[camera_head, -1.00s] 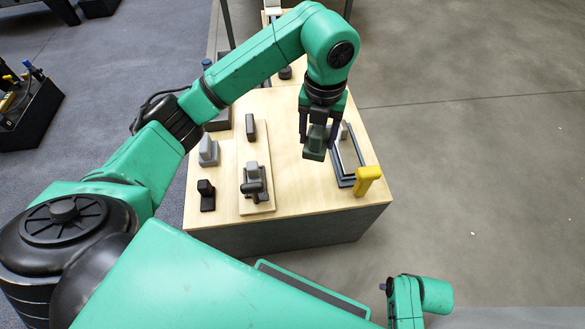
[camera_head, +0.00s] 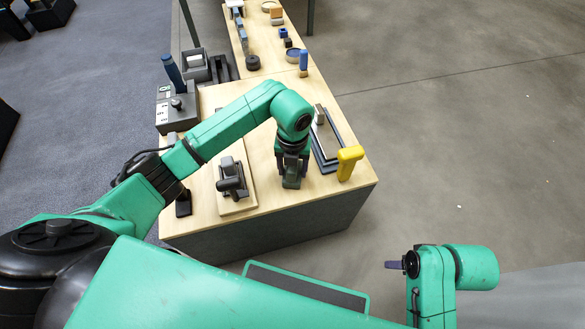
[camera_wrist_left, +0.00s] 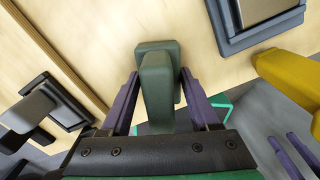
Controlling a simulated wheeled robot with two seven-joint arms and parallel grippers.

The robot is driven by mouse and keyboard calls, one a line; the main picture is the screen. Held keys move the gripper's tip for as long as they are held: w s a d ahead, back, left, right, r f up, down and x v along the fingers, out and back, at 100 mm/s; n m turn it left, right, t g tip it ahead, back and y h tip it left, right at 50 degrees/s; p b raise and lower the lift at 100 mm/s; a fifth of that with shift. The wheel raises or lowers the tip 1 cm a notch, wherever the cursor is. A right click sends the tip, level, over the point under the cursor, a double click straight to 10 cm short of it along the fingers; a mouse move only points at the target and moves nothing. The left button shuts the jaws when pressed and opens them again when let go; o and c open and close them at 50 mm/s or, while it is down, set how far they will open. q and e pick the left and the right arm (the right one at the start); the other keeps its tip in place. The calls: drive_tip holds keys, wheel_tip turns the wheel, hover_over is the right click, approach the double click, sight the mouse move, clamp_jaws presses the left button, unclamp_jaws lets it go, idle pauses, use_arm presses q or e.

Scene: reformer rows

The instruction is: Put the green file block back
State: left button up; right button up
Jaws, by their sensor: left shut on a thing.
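The green file block (camera_wrist_left: 157,82) is a dark grey-green block with a raised grip, between the purple fingers of my left gripper (camera_wrist_left: 160,105) in the left wrist view. In the head view my left gripper (camera_head: 292,166) points down over the wooden table (camera_head: 265,110), shut on the block (camera_head: 291,183). The block is low over bare wood near the front edge; I cannot tell whether it touches. My right gripper (camera_head: 394,265) is off the table at the lower right. Its two fingers show apart in the left wrist view (camera_wrist_left: 294,153).
A yellow-handled tool (camera_head: 349,162) and a dark frame (camera_head: 328,140) are right of the block. A grey clamp-like tool (camera_head: 231,178) on a wooden board is at its left. A control box with a blue lever (camera_head: 173,72) stands farther back. Bare wood surrounds the block.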

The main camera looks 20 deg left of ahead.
use_arm(q)
drive_tip(key=shift+f, duration=0.1)
drive_tip(key=o, duration=1.2)
use_arm(e)
drive_tip(key=shift+w+a+f, duration=0.15)
use_arm(q)
drive_tip(key=shift+r, duration=0.2)
wheel_tip(320, 180, up, 11)
drive_tip(key=p, duration=0.2)
drive_tip(key=shift+r+p, duration=0.15)
drive_tip(key=shift+p, duration=0.25)
drive_tip(key=shift+r, duration=0.35)
use_arm(e)
wheel_tip(320, 180, down, 7)
drive_tip(key=shift+w+d, duration=0.35)
drive_tip(key=shift+d, duration=0.05)
